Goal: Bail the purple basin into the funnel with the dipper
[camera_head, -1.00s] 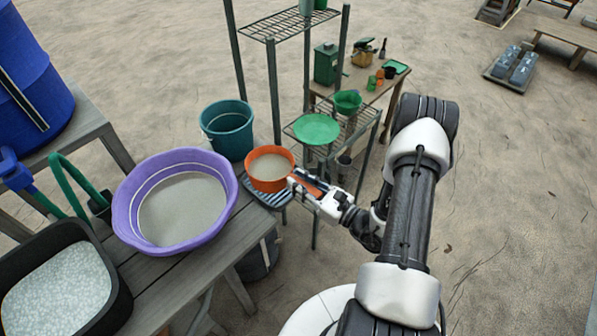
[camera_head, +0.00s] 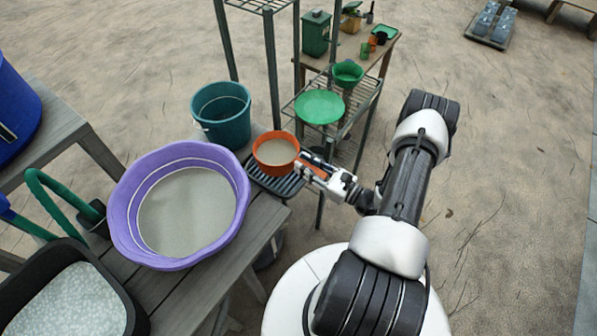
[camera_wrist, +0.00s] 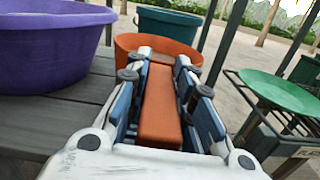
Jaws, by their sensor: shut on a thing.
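The purple basin (camera_head: 187,205) stands on the grey table at left and holds pale grey-beige liquid. The orange dipper (camera_head: 276,152) is upright by the table's right corner, with similar pale liquid inside. It is over a dark ribbed tray; I cannot tell if it touches. My gripper (camera_head: 312,167) is shut on the dipper's flat orange handle, which shows between the fingers in the wrist view (camera_wrist: 160,110). A green funnel-like vessel (camera_head: 348,73) and a wide green dish (camera_head: 319,107) sit on the rack behind; I cannot tell for sure which is the funnel.
A teal bucket (camera_head: 222,116) stands behind the dipper, close to the basin. The dark ribbed tray (camera_head: 272,184) is at the table corner. A black tub (camera_head: 70,290) of white granules is at front left.

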